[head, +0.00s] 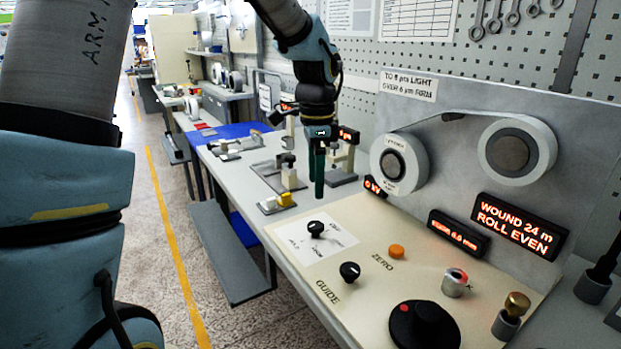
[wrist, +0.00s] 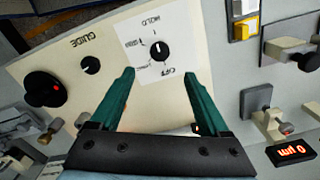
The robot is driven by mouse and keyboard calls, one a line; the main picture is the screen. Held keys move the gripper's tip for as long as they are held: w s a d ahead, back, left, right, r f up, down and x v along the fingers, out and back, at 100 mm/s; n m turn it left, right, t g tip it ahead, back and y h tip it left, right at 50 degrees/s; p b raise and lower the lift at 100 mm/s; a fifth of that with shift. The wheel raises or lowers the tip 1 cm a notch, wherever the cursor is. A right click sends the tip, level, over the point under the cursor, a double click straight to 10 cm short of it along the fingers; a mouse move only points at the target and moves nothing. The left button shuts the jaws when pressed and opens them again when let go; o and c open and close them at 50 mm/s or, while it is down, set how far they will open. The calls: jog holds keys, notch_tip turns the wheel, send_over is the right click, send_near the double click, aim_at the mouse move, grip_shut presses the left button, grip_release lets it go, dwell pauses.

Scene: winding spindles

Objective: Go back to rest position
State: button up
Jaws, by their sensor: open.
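My gripper (head: 318,175) hangs above the far edge of the cream control panel (head: 350,235), with its green fingers pointing down. In the wrist view my gripper (wrist: 160,85) has its two fingers spread wide, with nothing between them. Beyond the fingertips is a black selector knob (wrist: 160,51) on a white label plate, clear of the fingers. The same selector knob (head: 316,228) stands below my gripper in the head view.
Two white spools (head: 516,150) sit on the grey upright plate; its display reads "WOUND 24 m ROLL EVEN" (head: 519,225). The panel bears a guide knob (head: 350,271), an orange button (head: 397,251) and a large black dial (head: 424,325). Small fixtures (head: 285,175) stand on the bench behind.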

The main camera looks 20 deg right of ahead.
jog(key=shift+a, duration=0.1)
jog(key=s+a+f+n, duration=0.2)
jog(key=a+n, duration=0.7)
jog(key=a, duration=0.6)
jog(key=s+a+f+n+t, duration=0.1)
jog(key=a+f+n, duration=0.1)
jog(key=a+n, duration=0.8)
jog(key=a, duration=0.5)
jog(key=shift+s+a+f+t, duration=0.15)
jog(key=shift+s+f+t, duration=0.15)
jog(key=shift+s, duration=0.1)
